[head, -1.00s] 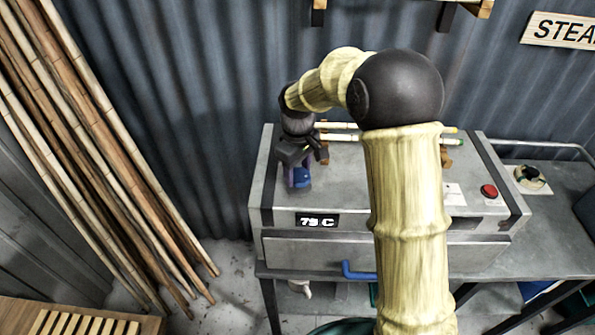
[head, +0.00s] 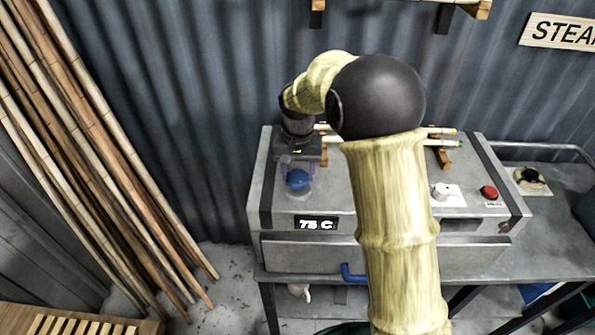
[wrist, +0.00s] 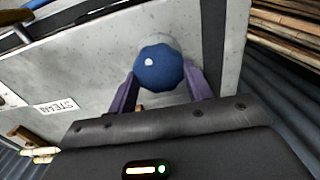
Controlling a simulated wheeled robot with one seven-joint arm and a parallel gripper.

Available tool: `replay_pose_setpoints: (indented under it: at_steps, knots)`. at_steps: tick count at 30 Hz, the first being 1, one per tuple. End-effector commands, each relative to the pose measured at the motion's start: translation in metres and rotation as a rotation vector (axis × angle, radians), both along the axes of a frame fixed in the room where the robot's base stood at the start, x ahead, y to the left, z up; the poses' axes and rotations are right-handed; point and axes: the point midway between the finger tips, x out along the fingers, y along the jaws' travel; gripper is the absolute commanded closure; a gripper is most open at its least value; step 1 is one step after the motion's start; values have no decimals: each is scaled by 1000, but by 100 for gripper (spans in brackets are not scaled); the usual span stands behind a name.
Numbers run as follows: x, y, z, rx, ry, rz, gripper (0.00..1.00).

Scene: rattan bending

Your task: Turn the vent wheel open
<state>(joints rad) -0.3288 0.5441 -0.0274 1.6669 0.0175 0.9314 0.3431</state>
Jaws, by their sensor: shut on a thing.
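The blue vent wheel (head: 298,180) sits on the left part of the grey steam box's top. In the wrist view the wheel (wrist: 158,68) is a rounded blue knob with a small white spot. My gripper (head: 297,168) is just behind and above it in the head view. In the wrist view the purple fingers of my gripper (wrist: 160,88) lie on either side of the knob's near part, closed on it. The wheel's stem is hidden.
The steam box (head: 340,205) shows a temperature display (head: 316,223), a white knob (head: 441,191) and a red button (head: 489,192). Bamboo canes (head: 440,142) lie on supports behind. Tall poles (head: 100,150) lean at the left. My arm covers the box's middle.

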Motion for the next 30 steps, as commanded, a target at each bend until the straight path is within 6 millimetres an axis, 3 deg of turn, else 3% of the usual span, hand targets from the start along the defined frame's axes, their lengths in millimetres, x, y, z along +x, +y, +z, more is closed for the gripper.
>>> replay_pose_setpoints:
  at_steps: [12, 26, 27, 30]
  knots:
    - [1, 0, 2, 3, -6, -191, 72]
    - [1, 0, 2, 4, -6, -205, 72]
    - [1, 0, 2, 4, -6, -204, 42]
    - [1, 0, 2, 3, -4, -204, 28]
